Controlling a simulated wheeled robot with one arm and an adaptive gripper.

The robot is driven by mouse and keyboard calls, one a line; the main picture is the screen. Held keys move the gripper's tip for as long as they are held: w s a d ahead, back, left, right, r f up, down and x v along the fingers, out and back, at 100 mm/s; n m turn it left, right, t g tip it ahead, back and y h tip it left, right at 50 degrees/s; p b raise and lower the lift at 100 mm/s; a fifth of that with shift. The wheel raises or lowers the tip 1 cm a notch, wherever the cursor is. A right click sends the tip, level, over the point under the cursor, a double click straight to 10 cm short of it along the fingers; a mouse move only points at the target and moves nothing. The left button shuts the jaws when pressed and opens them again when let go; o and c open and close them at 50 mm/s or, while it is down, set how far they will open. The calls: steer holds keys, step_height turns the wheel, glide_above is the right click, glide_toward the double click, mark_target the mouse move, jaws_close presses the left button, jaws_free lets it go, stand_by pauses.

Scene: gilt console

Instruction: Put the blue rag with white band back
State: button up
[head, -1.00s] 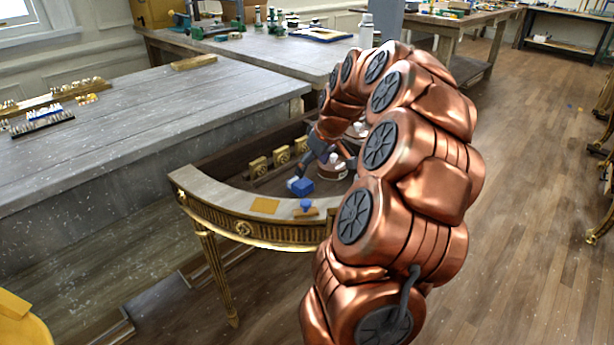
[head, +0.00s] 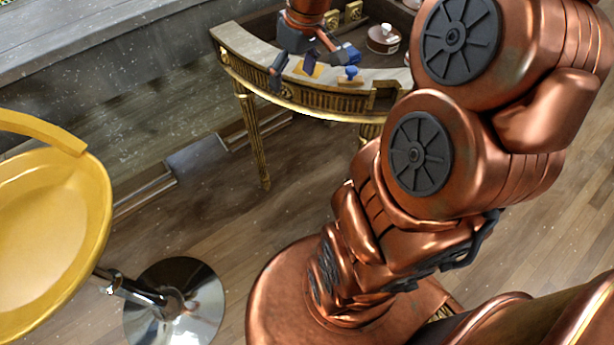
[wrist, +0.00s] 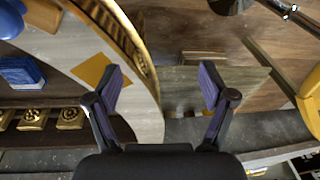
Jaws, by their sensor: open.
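The folded blue rag, with a pale edge (wrist: 22,72), is at the left edge of the wrist view, partly cut off. It lies at the inner side of the console's curved pale top (wrist: 140,100). In the head view the blue rag (head: 347,54) shows just right of my gripper's fingers. My gripper (head: 304,64) is over the front of the gilt console (head: 238,42). In the wrist view my gripper (wrist: 162,80) is open, with nothing between its fingers. It spans the console's outer edge and the floor beyond. The rag is outside the fingers, to the left.
A flat orange piece (wrist: 92,69) lies on the console top near the left finger. A blue-knobbed tan piece (head: 350,74) stands to its right. Gold blocks (wrist: 70,118) line the recess. A yellow stool (head: 50,220) stands at left; floor between is clear.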

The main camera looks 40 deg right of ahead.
steer(key=s+a+f+g, duration=0.2)
steer(key=s+a, duration=0.4)
steer(key=s, duration=0.4)
steer(key=s+a+f+m+g+h, duration=0.1)
steer(key=s+a+f+g, duration=0.1)
steer(key=s+a+f, duration=0.2)
steer(key=s+a, duration=0.3)
steer(key=s, duration=0.4)
steer(key=shift+s, duration=0.25)
steer(key=shift+a+r, duration=0.1)
steer(key=s+p+v, duration=0.2)
steer(key=p+v, duration=0.7)
steer(key=s+r+p+v, duration=0.1)
steer(key=s+p+v, duration=0.1)
steer(key=p+v, duration=0.7)
steer(key=shift+w+a+r+t, duration=0.3)
steer(key=shift+a, duration=0.05)
